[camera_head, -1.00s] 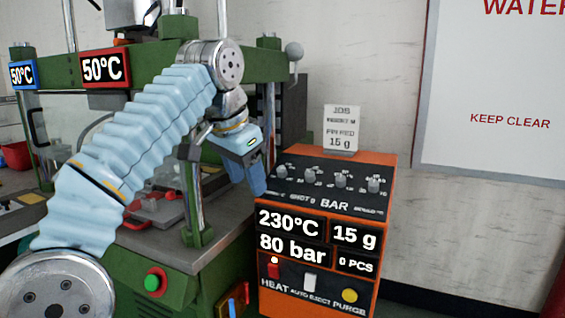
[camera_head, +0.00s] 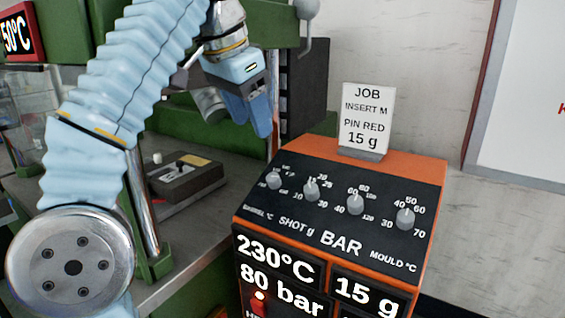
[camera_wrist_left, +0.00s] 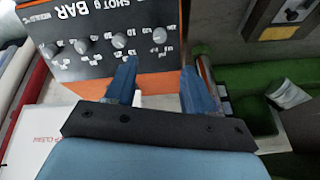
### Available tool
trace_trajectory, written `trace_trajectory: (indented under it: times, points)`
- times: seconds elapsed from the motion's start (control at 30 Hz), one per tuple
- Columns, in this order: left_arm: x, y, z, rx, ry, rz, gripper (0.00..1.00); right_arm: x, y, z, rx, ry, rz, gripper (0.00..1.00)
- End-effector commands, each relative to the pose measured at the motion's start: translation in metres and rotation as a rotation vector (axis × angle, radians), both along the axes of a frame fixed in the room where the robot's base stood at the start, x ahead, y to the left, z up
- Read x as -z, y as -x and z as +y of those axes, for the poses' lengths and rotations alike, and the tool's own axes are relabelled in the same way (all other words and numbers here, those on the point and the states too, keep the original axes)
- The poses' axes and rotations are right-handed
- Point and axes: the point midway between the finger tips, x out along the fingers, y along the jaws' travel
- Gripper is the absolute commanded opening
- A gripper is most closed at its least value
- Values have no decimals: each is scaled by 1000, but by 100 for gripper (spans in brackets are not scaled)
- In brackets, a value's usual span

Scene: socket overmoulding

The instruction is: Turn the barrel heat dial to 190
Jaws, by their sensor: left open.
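The barrel heat dial (camera_head: 273,181) is the leftmost grey knob on the sloping black panel of the orange control box. It also shows in the left wrist view (camera_wrist_left: 159,35), where the panel is upside down. The temperature readout (camera_head: 275,259) shows 230°C. My left gripper (camera_head: 254,122) is open and empty, with blue fingers pointing down, above and to the left of the dial in the head view. In the wrist view its fingers (camera_wrist_left: 160,75) are apart, with the dial beyond the gap between them. Nothing touches the dial. My right gripper is out of view.
The shot dial (camera_head: 311,190), bar dial (camera_head: 355,203) and mould dial (camera_head: 406,217) stand in a row to the right. A job card (camera_head: 366,120) stands behind the panel. The green press (camera_head: 180,127) is close on the left.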

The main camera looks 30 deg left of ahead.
Motion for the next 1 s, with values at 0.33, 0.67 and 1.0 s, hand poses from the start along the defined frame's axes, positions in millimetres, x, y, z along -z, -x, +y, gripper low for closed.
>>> trace_trajectory:
  times: [0.33,0.67,1.0]
  points:
    - [43,-17,0,-2,-3,6,54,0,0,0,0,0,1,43]
    - [110,-46,-3,-1,1,4,54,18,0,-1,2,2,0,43]
    - [127,-54,-4,-1,1,0,54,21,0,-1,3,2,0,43]
